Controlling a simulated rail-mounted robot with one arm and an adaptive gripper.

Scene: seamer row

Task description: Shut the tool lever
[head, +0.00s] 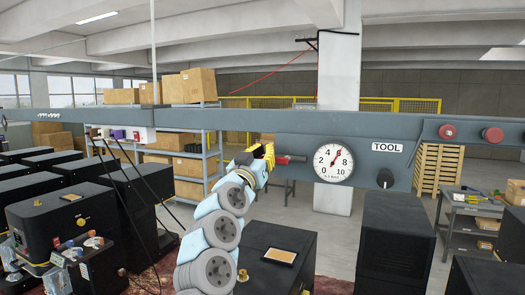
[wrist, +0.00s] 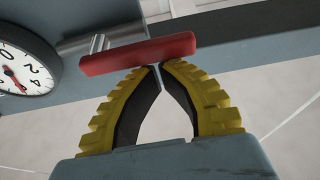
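A red-handled lever (head: 291,159) sits on the grey overhead beam, left of the round dial (head: 333,161). In the wrist view its red handle (wrist: 138,54) lies across the picture, slightly tilted, in front of a short metal stem (wrist: 98,43). The label TOOL (head: 387,147) is on the beam right of the dial, above a black knob (head: 385,178). My gripper (head: 269,156) is at the left end of the lever. In the wrist view my gripper (wrist: 159,67) has its yellow fingertips together at the handle's lower edge, with nothing between them. I cannot tell whether they touch the handle.
The grey beam (head: 230,120) runs across the head view. Black cabinets (head: 395,245) stand below. A shelf with cartons (head: 190,145) and a side table (head: 470,210) stand behind.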

